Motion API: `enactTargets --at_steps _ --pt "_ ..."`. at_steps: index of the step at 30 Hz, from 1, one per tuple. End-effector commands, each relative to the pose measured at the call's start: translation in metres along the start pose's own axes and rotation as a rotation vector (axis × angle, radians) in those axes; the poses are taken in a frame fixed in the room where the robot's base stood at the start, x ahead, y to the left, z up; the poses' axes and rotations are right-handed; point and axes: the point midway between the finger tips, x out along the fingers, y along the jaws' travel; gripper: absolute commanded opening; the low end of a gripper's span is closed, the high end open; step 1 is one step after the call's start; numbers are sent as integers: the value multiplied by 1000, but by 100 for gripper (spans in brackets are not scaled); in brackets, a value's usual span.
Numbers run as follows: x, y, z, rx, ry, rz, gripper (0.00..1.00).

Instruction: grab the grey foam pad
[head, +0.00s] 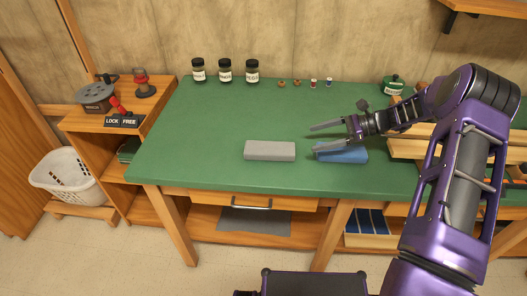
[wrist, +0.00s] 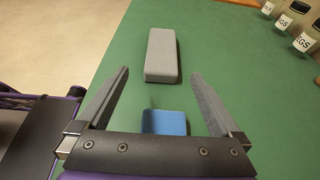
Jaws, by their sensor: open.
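The grey foam pad (head: 269,151) lies flat on the green bench top, left of my gripper in the head view. In the wrist view the grey foam pad (wrist: 162,55) lies beyond my fingertips, centred between them. My gripper (head: 322,137) is open and empty above the bench, its fingers pointing left. In the wrist view its two fingers (wrist: 160,75) are wide apart. A blue block (head: 341,153) lies on the bench below my gripper. In the wrist view the blue block (wrist: 164,122) shows between the fingers, partly hidden by the gripper body.
Dark jars (head: 225,71) and several small spools (head: 313,83) stand along the back edge of the green bench (head: 200,140). A green container (head: 393,85) and wooden racks (head: 405,148) are at the right. The bench left of the pad is clear.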

Motion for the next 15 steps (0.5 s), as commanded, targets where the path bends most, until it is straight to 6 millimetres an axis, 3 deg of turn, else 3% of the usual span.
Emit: enactTargets --at_steps 9,15 --pt "71 1 0 1 0 4 100" --pt "103 0 0 1 1 2 100"
